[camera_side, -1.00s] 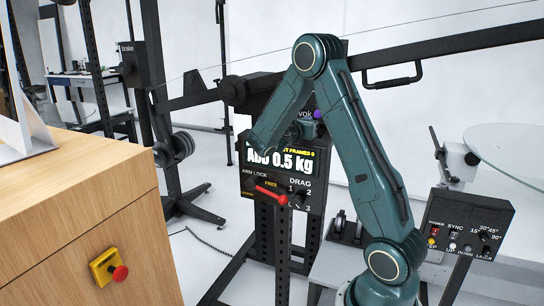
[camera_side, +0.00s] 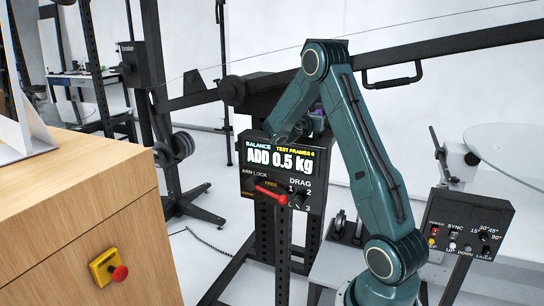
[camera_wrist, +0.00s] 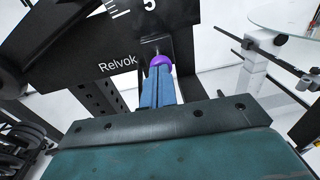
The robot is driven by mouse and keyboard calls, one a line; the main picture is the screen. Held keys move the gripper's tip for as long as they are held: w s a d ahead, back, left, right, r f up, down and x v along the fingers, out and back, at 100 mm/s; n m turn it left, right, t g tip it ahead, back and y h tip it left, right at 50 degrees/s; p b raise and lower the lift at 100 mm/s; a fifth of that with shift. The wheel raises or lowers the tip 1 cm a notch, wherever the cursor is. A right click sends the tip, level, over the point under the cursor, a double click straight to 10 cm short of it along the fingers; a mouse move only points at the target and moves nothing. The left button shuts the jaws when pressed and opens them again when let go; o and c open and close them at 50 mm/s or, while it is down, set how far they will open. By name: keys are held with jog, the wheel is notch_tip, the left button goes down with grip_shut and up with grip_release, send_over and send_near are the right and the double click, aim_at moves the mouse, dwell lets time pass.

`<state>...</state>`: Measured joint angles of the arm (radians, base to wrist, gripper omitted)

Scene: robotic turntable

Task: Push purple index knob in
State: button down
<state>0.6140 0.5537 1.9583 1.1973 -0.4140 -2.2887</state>
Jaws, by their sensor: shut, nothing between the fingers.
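The purple index knob (camera_wrist: 161,60) shows in the wrist view as a rounded purple end on a short pin at the black beam marked Relvok (camera_wrist: 120,61). My gripper (camera_wrist: 161,70) is shut and empty, its blue fingers side by side and pointing at the knob. The fingertips overlap the lower edge of the knob in the picture; I cannot tell whether they touch it. In the side view my arm hides the fingers and nearly all of the knob.
A black display box (camera_side: 283,170) below the beam reads ADD 0.5 kg. A red arm-lock lever (camera_side: 271,194) sticks out from it. A control box (camera_side: 466,227) stands at the right. A wooden cabinet (camera_side: 80,215) with a red button (camera_side: 119,273) fills the left.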

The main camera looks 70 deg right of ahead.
jog(key=shift+d, duration=1.25)
jog(key=shift+r, duration=0.1)
jog(key=shift+a, duration=0.1)
jog(key=a, duration=0.9)
jog(key=w+a, duration=0.1)
jog(key=a, duration=0.4)
jog(key=shift+r, duration=0.1)
